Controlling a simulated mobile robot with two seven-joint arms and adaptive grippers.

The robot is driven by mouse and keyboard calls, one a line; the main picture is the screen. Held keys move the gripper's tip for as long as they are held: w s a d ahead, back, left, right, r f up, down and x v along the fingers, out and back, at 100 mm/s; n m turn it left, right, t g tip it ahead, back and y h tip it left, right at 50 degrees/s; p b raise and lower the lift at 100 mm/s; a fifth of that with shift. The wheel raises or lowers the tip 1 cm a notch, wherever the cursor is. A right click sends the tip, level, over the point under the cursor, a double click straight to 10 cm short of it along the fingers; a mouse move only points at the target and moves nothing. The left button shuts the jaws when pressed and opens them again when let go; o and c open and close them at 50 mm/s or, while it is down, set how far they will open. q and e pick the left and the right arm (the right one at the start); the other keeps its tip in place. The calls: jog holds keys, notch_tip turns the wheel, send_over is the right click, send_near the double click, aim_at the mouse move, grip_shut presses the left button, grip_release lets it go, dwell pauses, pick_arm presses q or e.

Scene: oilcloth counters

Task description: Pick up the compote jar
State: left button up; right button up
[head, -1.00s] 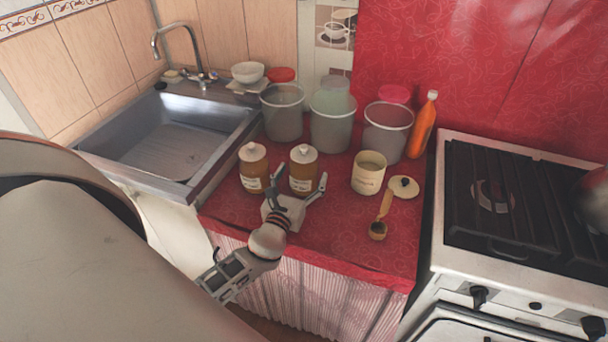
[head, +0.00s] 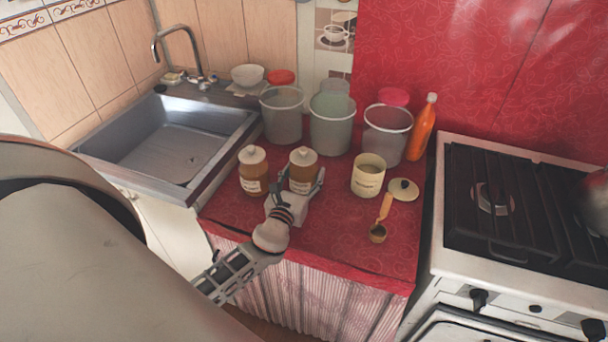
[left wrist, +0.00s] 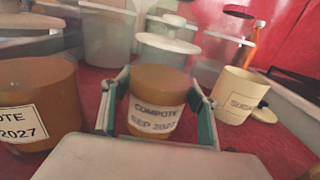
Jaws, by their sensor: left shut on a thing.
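A brown jar with a pale knobbed lid (head: 303,171) stands on the red counter; in the left wrist view its label reads COMPOTE, SEP 2027 (left wrist: 156,116). My left gripper (head: 302,190) is shut on this jar, with one finger on each side of it, as the left wrist view also shows (left wrist: 157,105). The jar is upright and seems to rest on the counter. A second, similar jar (head: 253,170) stands to its left; in the left wrist view its label ends in OTE and 2027 (left wrist: 38,105). My right gripper is not in view.
Several translucent buckets (head: 331,122) stand close behind the jars. The sink (head: 165,140) is left, the stove (head: 520,215) right. The front counter is clear.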

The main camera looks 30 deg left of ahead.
pick_arm(q)
notch_tip(320, 180, up, 6)
jog(key=p, duration=0.3)
jog(key=shift+r, duration=0.15)
notch_tip(320, 180, up, 5)
jog(key=shift+r+p, duration=0.15)
jog(key=shift+p, duration=0.3)
notch_tip(320, 180, up, 14)
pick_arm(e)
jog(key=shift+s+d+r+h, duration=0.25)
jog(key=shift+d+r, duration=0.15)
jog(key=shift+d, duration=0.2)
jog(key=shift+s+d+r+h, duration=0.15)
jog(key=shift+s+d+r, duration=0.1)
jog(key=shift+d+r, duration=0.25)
pick_arm(q)
jog(key=shift+f, duration=0.2)
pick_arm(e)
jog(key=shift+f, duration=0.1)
pick_arm(q)
notch_tip(320, 180, up, 11)
send_over(303, 157)
jog(key=shift+w, duration=0.3)
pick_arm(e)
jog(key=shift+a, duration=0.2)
